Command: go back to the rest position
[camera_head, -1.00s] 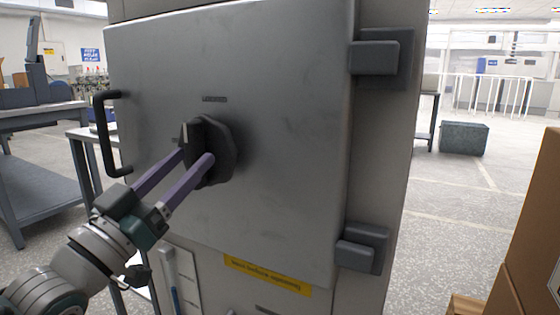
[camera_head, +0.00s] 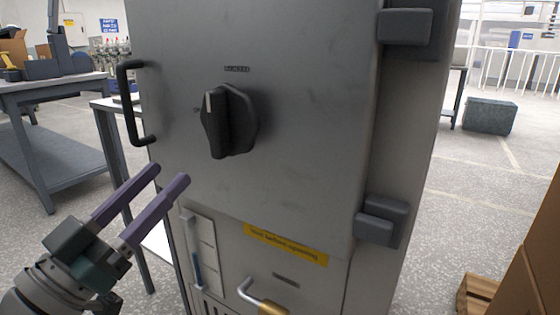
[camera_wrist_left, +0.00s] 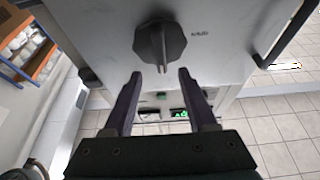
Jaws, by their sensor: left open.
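My left gripper (camera_head: 168,176) is open and empty, with two purple fingers, at the lower left in the head view. It is apart from the cabinet, below and left of the black rotary knob (camera_head: 231,120). In the left wrist view the fingers (camera_wrist_left: 157,80) are spread with a gap between them, and the knob (camera_wrist_left: 159,44) lies beyond their tips. The knob sits on the grey metal cabinet door (camera_head: 310,130), its white mark pointing about straight up. My right gripper is not in view.
A grey workbench (camera_head: 40,95) stands at the left. Cardboard boxes (camera_head: 535,250) and a wooden pallet (camera_head: 480,292) are at the right. The floor between is clear.

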